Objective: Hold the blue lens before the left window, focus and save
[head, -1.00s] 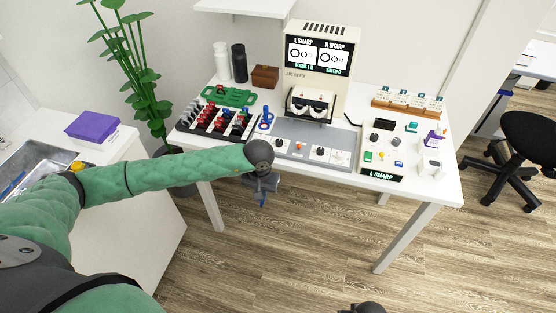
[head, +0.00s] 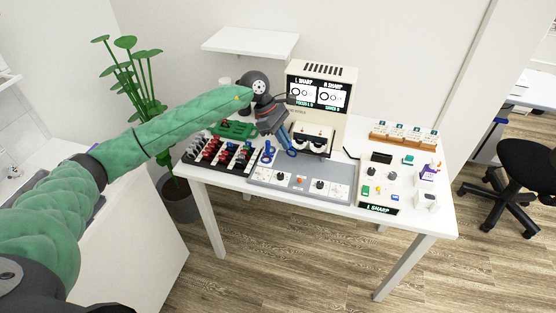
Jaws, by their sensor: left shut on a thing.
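My left gripper (head: 284,138) is shut on a blue lens (head: 291,152) and holds it just left of the viewer's windows. The cream viewer (head: 297,118) stands at the back of the white table. Its two windows (head: 313,140) show below the screen; the gripper and lens are beside the left one, and I cannot tell whether the lens overlaps it. The screen (head: 318,94) reads L SHARP and R SHARP, with small focus and saved lines below. A grey control panel (head: 335,178) with knobs and an orange-red button (head: 299,181) lies in front. My right gripper is out of view.
Another blue handled piece (head: 268,153) stands left of the viewer. A shelf (head: 250,42) hangs above.

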